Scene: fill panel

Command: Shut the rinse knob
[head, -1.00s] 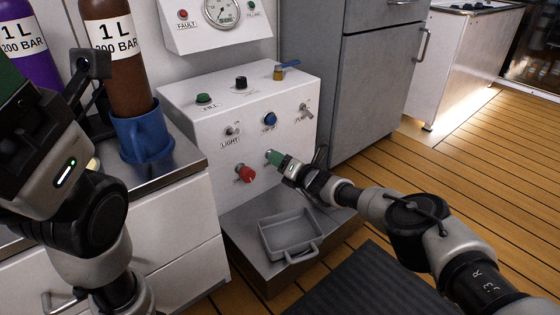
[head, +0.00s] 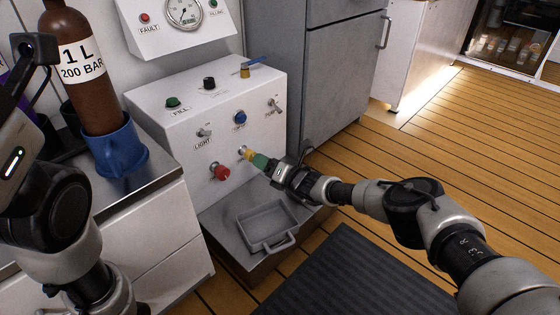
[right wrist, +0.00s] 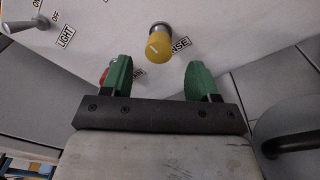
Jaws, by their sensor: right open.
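The rinse knob (head: 247,153) is a yellow round knob low on the white panel's front, to the right of and above a red knob (head: 220,173). My right gripper (head: 262,161) is open in front of the knob. In the right wrist view its green fingers (right wrist: 160,75) are spread wide and empty, with the knob beyond and roughly between them. My left arm stands at the left edge; its fingers are out of view.
The panel (head: 180,130) also carries a light switch (head: 204,132), a blue knob (head: 240,118) and a lever switch (head: 275,105). A grey tray (head: 267,245) sits on the ledge below.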

